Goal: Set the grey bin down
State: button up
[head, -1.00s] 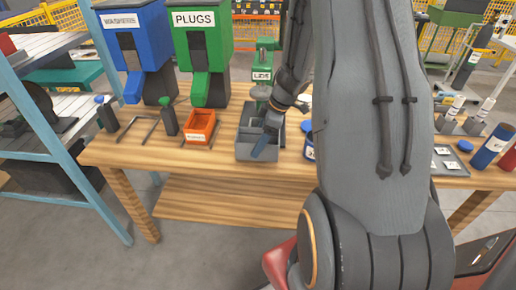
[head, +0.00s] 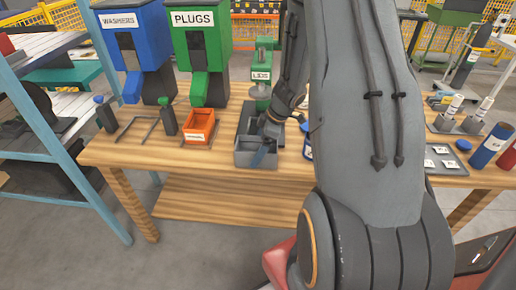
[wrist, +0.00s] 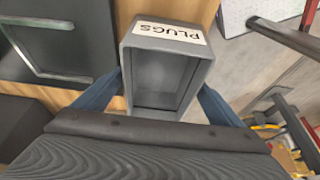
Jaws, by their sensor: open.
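The grey bin (head: 253,160) is at the front edge of the wooden table, right of the orange bin. In the wrist view the grey bin (wrist: 165,75) looks empty inside and carries a white PLUGS label (wrist: 168,33). My gripper (head: 264,152) is at the bin from above. In the wrist view its blue fingers (wrist: 160,92) are open, one on each side of the bin. I cannot tell whether they touch its walls. The underside of the bin and its contact with the table are hidden.
An orange bin (head: 198,128) stands to the left. A dark grey tray-like thing (head: 246,118) lies just behind the grey bin. Blue WASHERS (head: 130,48) and green PLUGS (head: 196,45) dispensers stand at the back. A blue-lidded jar (head: 307,145) is close on the right.

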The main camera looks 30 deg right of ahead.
jog(key=shift+r, duration=0.15)
jog(key=b+v, duration=0.1)
jog(key=v, duration=1.1)
jog(key=w+a+r+m+t+h, duration=0.4)
jog(key=w+a+r+m+t, duration=0.1)
jog(key=w+a+r, duration=0.15)
jog(key=s+a+f+m+g, duration=0.1)
jog(key=s+a+m+g, duration=0.1)
jog(key=s+a, duration=0.4)
jog(key=s+a+f+m+g, duration=0.1)
jog(key=s+a+m+g, duration=0.2)
jog(key=s, duration=1)
jog(key=a+m, duration=0.1)
jog(key=a, duration=0.2)
jog(key=shift+s+g, duration=0.15)
jog(key=shift+g, duration=0.15)
